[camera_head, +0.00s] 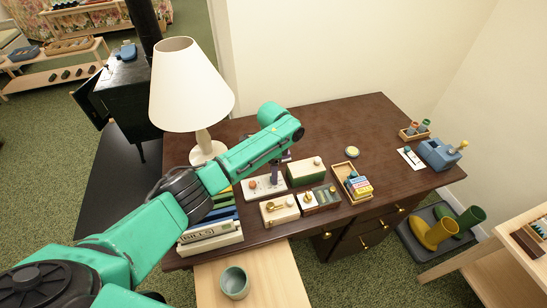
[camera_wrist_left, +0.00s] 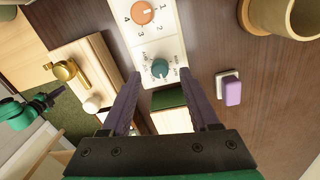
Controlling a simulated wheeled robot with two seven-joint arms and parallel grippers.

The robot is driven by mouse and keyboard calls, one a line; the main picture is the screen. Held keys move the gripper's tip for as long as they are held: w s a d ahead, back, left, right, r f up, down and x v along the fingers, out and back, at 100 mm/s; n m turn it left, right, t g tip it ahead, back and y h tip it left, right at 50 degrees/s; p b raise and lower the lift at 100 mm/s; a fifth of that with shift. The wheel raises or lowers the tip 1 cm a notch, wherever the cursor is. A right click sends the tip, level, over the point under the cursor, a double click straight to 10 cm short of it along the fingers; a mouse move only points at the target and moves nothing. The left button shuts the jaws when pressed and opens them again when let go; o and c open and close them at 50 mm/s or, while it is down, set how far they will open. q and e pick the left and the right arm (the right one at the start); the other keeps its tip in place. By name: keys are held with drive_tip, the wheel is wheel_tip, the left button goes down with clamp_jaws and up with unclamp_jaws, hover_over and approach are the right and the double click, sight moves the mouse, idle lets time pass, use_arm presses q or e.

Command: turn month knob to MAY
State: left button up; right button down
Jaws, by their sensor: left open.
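The white panel (camera_head: 263,186) lies on the dark desk, below my left forearm in the head view. In the left wrist view the panel (camera_wrist_left: 150,35) carries an orange knob (camera_wrist_left: 142,13) with numbers and a teal knob (camera_wrist_left: 160,68) ringed by small labels. The labels and the teal knob's setting are too small to read. My left gripper (camera_wrist_left: 163,75) is open, its purple fingertips on either side of the teal knob in the picture. I cannot tell whether they touch it. In the head view this gripper (camera_head: 276,177) points down at the panel, hiding the teal knob.
A green-topped box (camera_head: 305,171), a brass-fitted block (camera_head: 279,209) and a switch box (camera_head: 319,199) crowd the panel. A lamp (camera_head: 192,90) stands behind my left arm. A wooden tray (camera_head: 345,171) lies to the right. A teal and dark arm part, probably mine, shows left in the wrist view.

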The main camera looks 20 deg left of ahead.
use_arm(q)
wheel_tip(320, 180, up, 13)
drive_tip(key=shift+w+f+b, duration=0.15)
drive_tip(key=shift+w+b, duration=0.1)
drive_tip(key=shift+b, duration=0.2)
drive_tip(key=shift+a, duration=0.1)
